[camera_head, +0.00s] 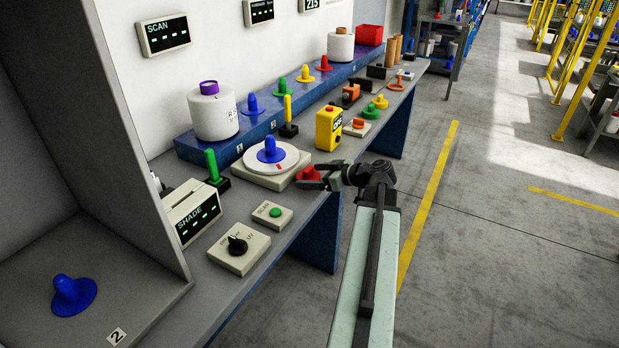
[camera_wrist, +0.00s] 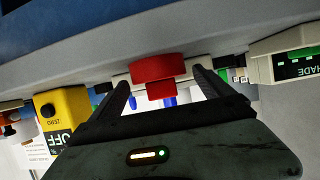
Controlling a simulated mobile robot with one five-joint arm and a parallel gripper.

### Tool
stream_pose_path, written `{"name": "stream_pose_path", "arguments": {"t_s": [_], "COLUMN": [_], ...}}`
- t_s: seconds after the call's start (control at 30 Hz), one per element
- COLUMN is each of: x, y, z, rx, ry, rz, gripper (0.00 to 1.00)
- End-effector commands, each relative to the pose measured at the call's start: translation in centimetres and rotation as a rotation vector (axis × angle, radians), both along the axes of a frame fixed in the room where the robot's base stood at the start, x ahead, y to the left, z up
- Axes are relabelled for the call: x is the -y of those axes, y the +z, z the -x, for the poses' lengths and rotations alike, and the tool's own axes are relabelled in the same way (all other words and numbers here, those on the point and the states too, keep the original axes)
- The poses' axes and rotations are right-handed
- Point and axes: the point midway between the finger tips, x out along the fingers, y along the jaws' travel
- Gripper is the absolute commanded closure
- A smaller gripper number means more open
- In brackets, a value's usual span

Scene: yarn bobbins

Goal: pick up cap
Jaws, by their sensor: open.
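A red cap (camera_head: 309,174), a round disc with a narrower stub, sits near the front edge of the grey bench, just beyond my gripper. In the wrist view the red cap (camera_wrist: 160,70) shows between and in front of my two fingers. My gripper (camera_head: 312,184) is open, with its fingers spread on either side of the cap in the wrist view (camera_wrist: 162,88). I cannot tell whether either finger touches it. Part of the red cap is hidden behind the gripper in the head view.
A blue cone (camera_head: 270,150) stands on a white disc left of the gripper. A yellow box (camera_head: 328,128) stands close behind. Colored cones line the blue shelf (camera_head: 262,122). A button box (camera_head: 272,214) and knob box (camera_head: 239,249) are nearer. Open floor lies right.

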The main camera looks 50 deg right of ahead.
Motion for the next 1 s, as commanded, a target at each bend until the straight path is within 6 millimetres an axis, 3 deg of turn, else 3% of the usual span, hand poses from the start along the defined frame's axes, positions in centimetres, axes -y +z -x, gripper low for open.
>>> {"name": "stream_pose_path", "arguments": {"t_s": [0.1,0.3,0.37,0.5,0.53,0.8,1.0], "x": [-0.3,-0.3,-0.3,-0.3,-0.3,-0.3,-0.2], "y": [-1.0,-0.8,-0.8,-0.8,-0.8,-0.6,1.2], "z": [-1.7,-1.8,-1.8,-1.8,-1.8,-1.7,-1.7], "rx": [0.000,0.000,0.000,0.000,0.000,0.000,0.000], "ry": [0.001,-0.002,-0.002,-0.002,-0.002,-0.003,-0.003], "rz": [-0.001,-0.001,-0.001,-0.001,-0.001,-0.001,-0.001], "gripper": [0.09,0.09,0.23,0.62,0.66,0.66,0.66]}}
